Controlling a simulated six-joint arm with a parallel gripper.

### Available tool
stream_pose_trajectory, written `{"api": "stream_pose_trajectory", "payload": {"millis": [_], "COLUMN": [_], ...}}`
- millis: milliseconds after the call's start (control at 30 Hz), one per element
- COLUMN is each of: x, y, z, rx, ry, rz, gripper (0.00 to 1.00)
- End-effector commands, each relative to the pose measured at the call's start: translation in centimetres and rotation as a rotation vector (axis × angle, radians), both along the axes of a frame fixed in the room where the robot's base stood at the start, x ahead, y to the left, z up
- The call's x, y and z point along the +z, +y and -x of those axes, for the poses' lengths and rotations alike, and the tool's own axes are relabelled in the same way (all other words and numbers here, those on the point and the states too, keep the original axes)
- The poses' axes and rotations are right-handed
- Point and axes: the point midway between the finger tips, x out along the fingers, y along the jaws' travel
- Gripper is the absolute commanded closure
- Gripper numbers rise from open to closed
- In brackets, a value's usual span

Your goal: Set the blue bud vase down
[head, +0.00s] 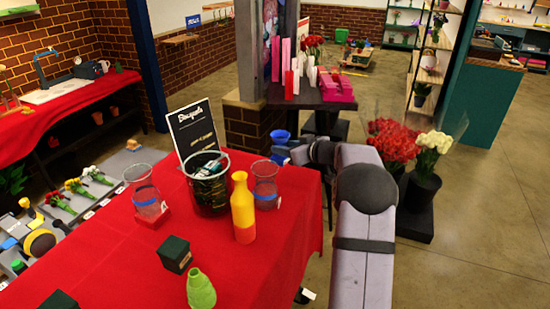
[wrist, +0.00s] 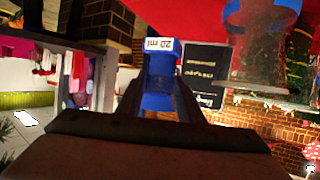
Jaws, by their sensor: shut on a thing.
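The blue bud vase (head: 281,136) shows in the head view at the far right corner of the red-covered table (head: 110,265). My gripper (head: 284,154) is around it, and part of the vase is hidden there. In the wrist view my gripper (wrist: 162,102) is shut on the blue vase (wrist: 158,72), which lies between the two fingers. A white label reading "20 ml" (wrist: 160,45) shows at its end. The vase appears to be held up at the table's far edge; I cannot tell whether it touches anything.
Near the vase stand a blue-banded glass (head: 265,187), a yellow bottle (head: 242,208), a dark container (head: 208,185) and a chalkboard sign (head: 196,127). Another banded glass (head: 146,196), a black box (head: 174,254) and a green vase (head: 200,290) stand nearer. The right front cloth is clear.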

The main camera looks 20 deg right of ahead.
Motion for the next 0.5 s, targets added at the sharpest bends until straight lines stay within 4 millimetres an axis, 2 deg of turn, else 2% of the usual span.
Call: {"api": "stream_pose_trajectory", "payload": {"millis": [267,500], "x": [1.4,6.3], "y": [0.0,0.0], "z": [-0.1,0.0], "rx": [0.002,0.001], "ry": [-0.006,-0.009], "rz": [0.002,0.006], "gripper": [1.0,1.0]}}
